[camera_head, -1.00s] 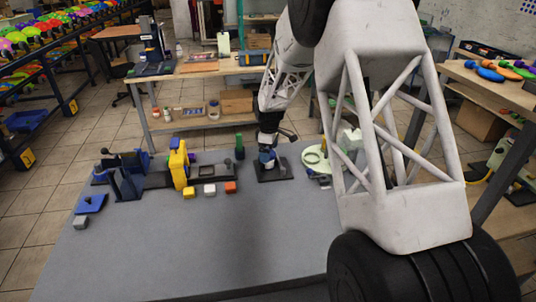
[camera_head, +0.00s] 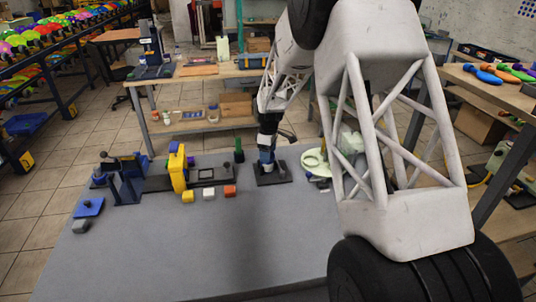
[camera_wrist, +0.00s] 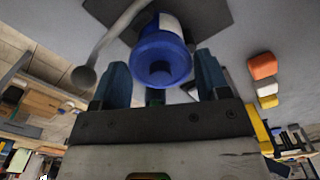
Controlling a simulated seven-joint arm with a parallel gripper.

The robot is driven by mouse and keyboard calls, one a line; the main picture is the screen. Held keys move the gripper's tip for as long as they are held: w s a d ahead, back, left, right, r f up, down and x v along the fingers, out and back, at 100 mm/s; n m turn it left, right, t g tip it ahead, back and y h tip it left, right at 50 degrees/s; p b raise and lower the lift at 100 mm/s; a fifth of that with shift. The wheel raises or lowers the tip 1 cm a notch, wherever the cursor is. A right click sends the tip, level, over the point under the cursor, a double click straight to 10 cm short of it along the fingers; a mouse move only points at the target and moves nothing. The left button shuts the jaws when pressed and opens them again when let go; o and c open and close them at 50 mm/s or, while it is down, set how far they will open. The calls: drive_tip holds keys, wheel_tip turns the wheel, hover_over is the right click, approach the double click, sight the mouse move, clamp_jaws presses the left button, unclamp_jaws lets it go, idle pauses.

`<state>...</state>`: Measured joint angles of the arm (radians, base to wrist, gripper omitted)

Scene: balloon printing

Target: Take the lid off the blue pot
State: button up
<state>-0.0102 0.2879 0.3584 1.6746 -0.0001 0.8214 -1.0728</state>
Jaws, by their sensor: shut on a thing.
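The blue pot's round lid (camera_wrist: 163,50) shows in the wrist view, between the fingers of my gripper (camera_wrist: 161,80), which is shut on it. A white band and more blue show behind it, over a dark base plate (camera_wrist: 207,14). In the head view my gripper (camera_head: 266,156) points down at the dark base plate (camera_head: 284,178) on the grey table. The fingers and arm hide most of the pot there. I cannot tell whether the lid is apart from the pot.
Yellow (camera_head: 187,196), white (camera_head: 208,194) and orange (camera_head: 230,191) blocks lie left of the base plate. A yellow clamp-like frame (camera_head: 178,168) stands behind them. A pale green disc (camera_head: 312,162) lies to the right. The table's front (camera_head: 190,250) is clear.

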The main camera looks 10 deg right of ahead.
drive_tip(key=shift+r, duration=0.55)
drive_tip(key=shift+s+r, duration=0.2)
drive_tip(key=shift+r, duration=0.65)
drive_tip(key=s+r, duration=0.1)
drive_tip(key=s, duration=1.4)
drive_tip(key=shift+s+r, duration=0.15)
drive_tip(key=shift+s, duration=0.15)
drive_tip(key=s+a+f+n, duration=0.1)
drive_tip(key=s+a+f, duration=0.1)
drive_tip(key=s, duration=0.1)
drive_tip(key=s+a+f+n, duration=0.2)
drive_tip(key=s, duration=0.1)
drive_tip(key=s+a+f+n, duration=0.1)
drive_tip(key=s+a+f, duration=0.1)
drive_tip(key=s, duration=0.1)
drive_tip(key=shift+s+a+f+n, duration=0.1)
drive_tip(key=shift+s+a+n, duration=0.25)
drive_tip(key=shift+a+n, duration=0.05)
drive_tip(key=w, duration=0.5)
drive_tip(key=w+a+f, duration=0.1)
drive_tip(key=w, duration=0.4)
drive_tip(key=w+a, duration=0.1)
drive_tip(key=w, duration=0.5)
drive_tip(key=shift+f, duration=0.25)
